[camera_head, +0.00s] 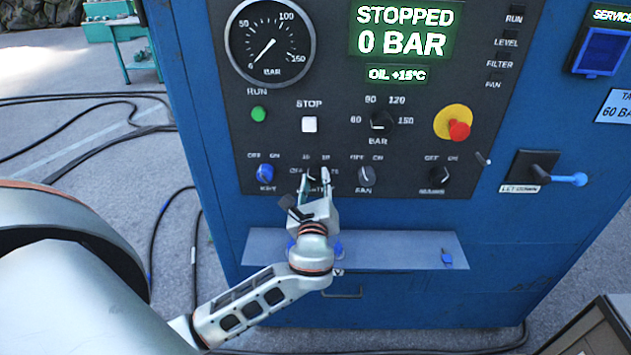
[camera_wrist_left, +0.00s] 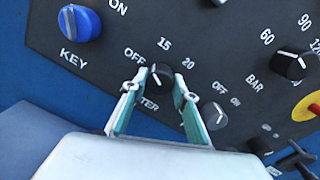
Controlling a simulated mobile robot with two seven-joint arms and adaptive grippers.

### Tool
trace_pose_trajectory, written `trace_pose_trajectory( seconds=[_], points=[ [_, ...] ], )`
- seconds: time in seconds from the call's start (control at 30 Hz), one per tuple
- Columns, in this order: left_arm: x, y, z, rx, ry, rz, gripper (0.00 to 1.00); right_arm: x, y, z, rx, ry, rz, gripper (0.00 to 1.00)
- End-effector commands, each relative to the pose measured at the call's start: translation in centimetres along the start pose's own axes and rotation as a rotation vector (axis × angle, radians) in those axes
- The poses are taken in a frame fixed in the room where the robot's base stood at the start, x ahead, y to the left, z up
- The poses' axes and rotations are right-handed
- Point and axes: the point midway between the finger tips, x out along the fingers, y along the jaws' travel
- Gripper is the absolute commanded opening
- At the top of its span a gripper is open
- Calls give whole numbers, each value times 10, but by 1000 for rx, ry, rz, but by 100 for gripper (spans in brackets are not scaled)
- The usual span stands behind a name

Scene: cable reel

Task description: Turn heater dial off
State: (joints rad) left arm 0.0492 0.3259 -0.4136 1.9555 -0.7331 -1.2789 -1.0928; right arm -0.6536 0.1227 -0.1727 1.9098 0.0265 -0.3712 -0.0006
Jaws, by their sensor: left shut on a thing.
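The heater dial (camera_wrist_left: 160,77) is a small black knob on the dark panel, with OFF, 15 and 20 printed around it. Its label is partly hidden by a finger, leaving "TER" in the left wrist view. My left gripper (camera_head: 317,178) reaches up to the panel, and its two fingers (camera_wrist_left: 157,92) stand on either side of the dial, shut on it. In the head view the fingers cover most of the dial. My right gripper is not in view.
A blue key switch (camera_head: 265,174) is left of the dial and a grey fan knob (camera_head: 366,175) right. A red emergency button (camera_head: 459,130) sits farther right. A grey shelf (camera_head: 400,250) juts out below the panel. The display (camera_head: 405,30) reads STOPPED, 0 BAR.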

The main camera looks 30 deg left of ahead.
Motion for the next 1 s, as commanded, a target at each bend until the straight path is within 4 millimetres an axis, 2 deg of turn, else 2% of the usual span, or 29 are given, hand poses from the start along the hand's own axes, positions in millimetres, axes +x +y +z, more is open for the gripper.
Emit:
trace_pose_trajectory(
  seconds=[0.2,0.5,1.0],
  points=[
    [-1,1,-2,-192,2,3,7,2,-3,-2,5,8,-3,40],
    [0,1,-1,-380,1,1,7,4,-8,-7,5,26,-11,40],
    [0,1,-1,-475,1,1,7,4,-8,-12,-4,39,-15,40]
  ],
)
